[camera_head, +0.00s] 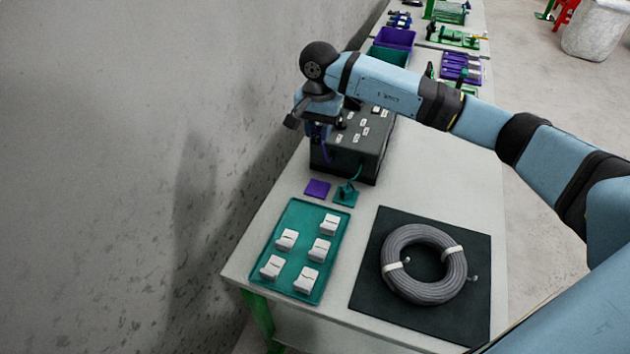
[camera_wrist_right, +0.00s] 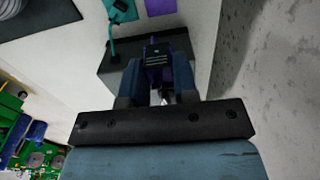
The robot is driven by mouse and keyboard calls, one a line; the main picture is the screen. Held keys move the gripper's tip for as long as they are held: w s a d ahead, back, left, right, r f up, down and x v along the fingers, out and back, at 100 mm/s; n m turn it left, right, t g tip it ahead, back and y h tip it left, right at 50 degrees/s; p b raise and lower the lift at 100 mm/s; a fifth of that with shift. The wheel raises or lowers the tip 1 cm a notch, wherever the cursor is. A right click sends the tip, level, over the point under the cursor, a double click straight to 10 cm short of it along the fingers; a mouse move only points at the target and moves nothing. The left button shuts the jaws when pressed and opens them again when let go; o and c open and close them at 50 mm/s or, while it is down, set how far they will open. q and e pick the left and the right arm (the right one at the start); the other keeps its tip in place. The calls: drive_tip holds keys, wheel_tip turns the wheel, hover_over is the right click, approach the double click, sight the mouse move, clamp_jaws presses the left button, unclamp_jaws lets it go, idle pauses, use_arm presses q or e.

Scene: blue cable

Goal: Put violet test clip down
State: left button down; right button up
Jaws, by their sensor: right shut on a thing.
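The violet test clip (camera_wrist_right: 158,50) is between the fingers of my right gripper (camera_wrist_right: 158,85) in the wrist view. In the head view my right gripper (camera_head: 318,128) is at the left side of the dark box, and a bit of the violet clip (camera_head: 325,150) shows below it. The gripper is shut on the clip. A flat violet square (camera_head: 317,188) lies on the table in front of the box, apart from the clip. It also shows at the top of the wrist view (camera_wrist_right: 160,6). My left gripper is not in view.
The dark box (camera_head: 345,160) has white labels on top and a teal lead running to a teal clip on a teal square (camera_head: 345,197). A teal tray (camera_head: 335,262) holds several white blocks. A grey cable coil (camera_head: 425,289) lies on a dark mat (camera_head: 368,290). The wall is close on the left.

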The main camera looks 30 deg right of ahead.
hover_over(318, 188)
wheel_tip(318, 188, down, 12)
drive_tip(key=shift+r, duration=0.25)
drive_tip(key=shift+f, duration=2.5)
drive_tip(key=o, duration=0.9)
